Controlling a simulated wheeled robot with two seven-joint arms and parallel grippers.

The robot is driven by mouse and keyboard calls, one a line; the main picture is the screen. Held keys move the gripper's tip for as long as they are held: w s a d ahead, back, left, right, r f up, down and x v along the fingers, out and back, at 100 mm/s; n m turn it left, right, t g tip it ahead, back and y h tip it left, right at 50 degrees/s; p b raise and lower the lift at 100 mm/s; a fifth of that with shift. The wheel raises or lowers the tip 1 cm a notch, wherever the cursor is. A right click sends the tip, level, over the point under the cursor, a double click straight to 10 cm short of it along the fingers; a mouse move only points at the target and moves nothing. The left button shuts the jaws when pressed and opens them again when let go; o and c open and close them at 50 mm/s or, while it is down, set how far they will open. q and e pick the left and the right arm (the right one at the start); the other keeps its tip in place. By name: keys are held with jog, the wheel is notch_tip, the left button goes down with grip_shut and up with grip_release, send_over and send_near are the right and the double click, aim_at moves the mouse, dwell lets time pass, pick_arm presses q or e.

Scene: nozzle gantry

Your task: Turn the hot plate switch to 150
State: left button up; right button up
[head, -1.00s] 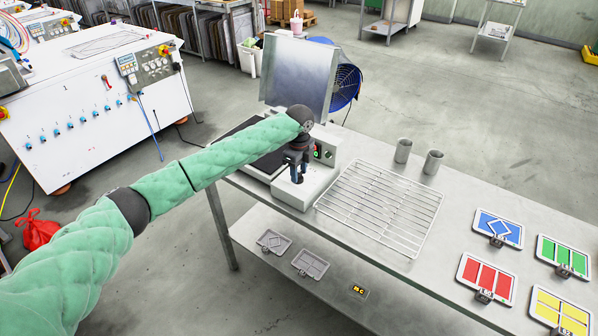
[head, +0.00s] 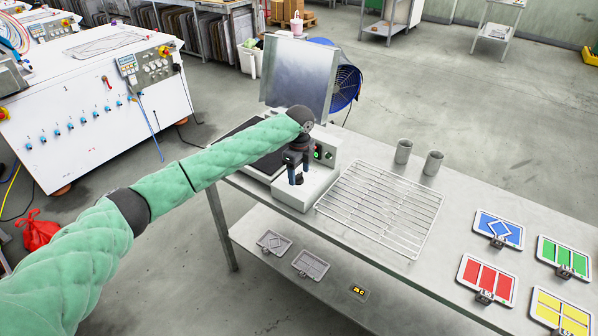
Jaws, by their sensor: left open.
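The hot plate (head: 318,186) is a pale box with a dark flat top at the left end of the metal table, with an upright metal sheet (head: 298,72) behind it. A green-lit switch (head: 317,153) and a dark knob (head: 329,154) show on its control face. My left gripper (head: 296,179) points down at the hot plate's front part, just left of the lit switch. It is open, and nothing shows between its fingers. My left arm hides part of the hot plate's top. Whether the fingers touch the hot plate I cannot tell. My right gripper is out of view.
A wire rack (head: 382,207) lies right of the hot plate, with two grey cups (head: 403,151) behind it. Coloured trays (head: 486,279) lie at the right. A blue fan (head: 347,85) stands behind.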

aim_at(299, 175)
pick_arm(q)
jog(key=shift+r, duration=0.45)
notch_tip(299, 175, up, 5)
jog(key=b, duration=0.2)
jog(key=shift+r+b, duration=0.1)
jog(key=shift+b, duration=0.25)
jog(key=shift+r, duration=0.9)
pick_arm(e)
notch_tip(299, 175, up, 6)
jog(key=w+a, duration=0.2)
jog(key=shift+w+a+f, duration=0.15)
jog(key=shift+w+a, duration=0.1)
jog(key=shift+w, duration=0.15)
